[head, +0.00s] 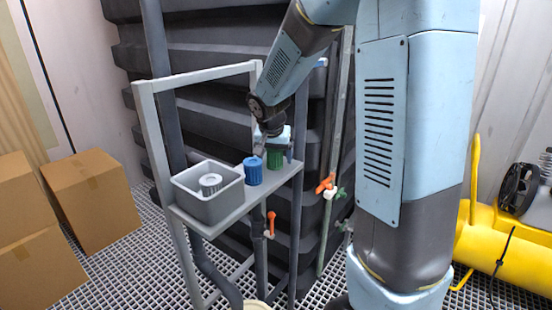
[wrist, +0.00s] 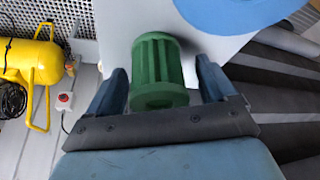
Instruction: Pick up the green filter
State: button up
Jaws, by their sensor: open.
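The green filter (head: 275,158) is a ribbed cylinder standing at the right end of the grey shelf (head: 236,213). In the wrist view the green filter (wrist: 156,72) lies between the two blue fingers of my gripper (wrist: 160,88).
A blue filter (head: 253,171) stands just left of the green one. A grey bin (head: 211,207) holding a white filter (head: 210,184) is farther left on the shelf. The shelf frame's upright (head: 154,140) and orange-handled valves (head: 326,184) are nearby. Cardboard boxes (head: 88,193) stand at left.

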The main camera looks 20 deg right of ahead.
jog(key=shift+f, duration=0.2)
jog(key=shift+c, duration=0.5)
jog(key=c, duration=1)
jog(key=shift+o, duration=0.2)
jog(key=shift+r, duration=0.15)
